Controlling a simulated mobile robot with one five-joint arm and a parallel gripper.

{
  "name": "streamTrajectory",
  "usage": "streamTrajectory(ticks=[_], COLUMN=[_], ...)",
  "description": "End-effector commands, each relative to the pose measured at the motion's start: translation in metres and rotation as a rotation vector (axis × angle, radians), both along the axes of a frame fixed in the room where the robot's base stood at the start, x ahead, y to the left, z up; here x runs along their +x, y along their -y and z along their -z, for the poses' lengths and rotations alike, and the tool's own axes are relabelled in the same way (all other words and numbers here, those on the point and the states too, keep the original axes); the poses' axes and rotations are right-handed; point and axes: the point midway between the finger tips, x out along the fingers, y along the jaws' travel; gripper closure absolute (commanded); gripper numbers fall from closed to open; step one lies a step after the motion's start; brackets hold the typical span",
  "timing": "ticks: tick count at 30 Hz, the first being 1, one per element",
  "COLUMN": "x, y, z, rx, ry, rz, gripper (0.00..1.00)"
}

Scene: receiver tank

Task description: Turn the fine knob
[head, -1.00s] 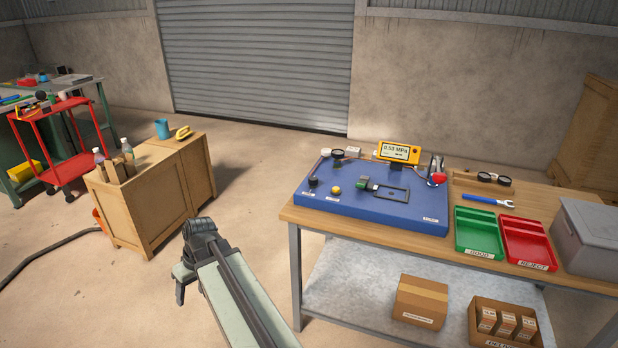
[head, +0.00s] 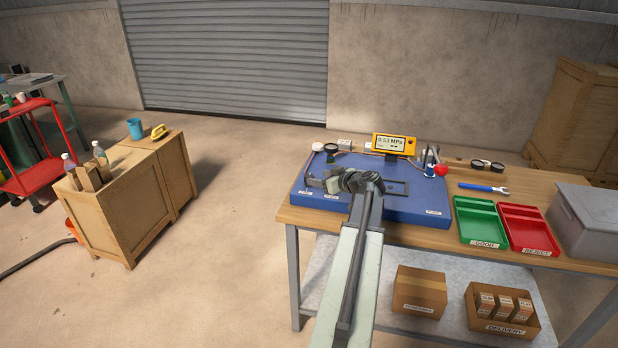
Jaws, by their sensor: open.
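The blue panel (head: 420,211) lies on the workbench with small white labels along its front edge. My arm reaches over it from below, and my gripper (head: 316,182) is over the panel's left part, pointing left. Its jaws are open; no held thing shows between them. The black knob and the yellow knob at the panel's left front are covered by my gripper or cannot be told from it. I cannot tell which is the fine knob, or whether the gripper touches one. The yellow gauge (head: 394,144) behind the panel reads 0.53 MPa.
The workbench (head: 440,235) also holds a red-knobbed lever (head: 440,170), a blue wrench (head: 484,188), a green tray (head: 480,240), a red tray (head: 528,247) and a grey box (head: 590,222). Wooden crates (head: 125,215) stand at the left. Floor between is clear.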

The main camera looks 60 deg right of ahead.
Motion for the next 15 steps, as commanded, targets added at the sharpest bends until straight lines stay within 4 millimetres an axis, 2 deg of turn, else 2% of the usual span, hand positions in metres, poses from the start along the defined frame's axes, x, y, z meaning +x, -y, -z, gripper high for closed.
streamTrajectory(ticks=[9, 15], x=[0.047, 0.061], y=[0.019, 0.023], z=[0.025, 0.029], rx=[0.002, 0.002], ry=[-0.001, -0.001], rz=[-0.001, 0.002], gripper=[0.44, 0.44])
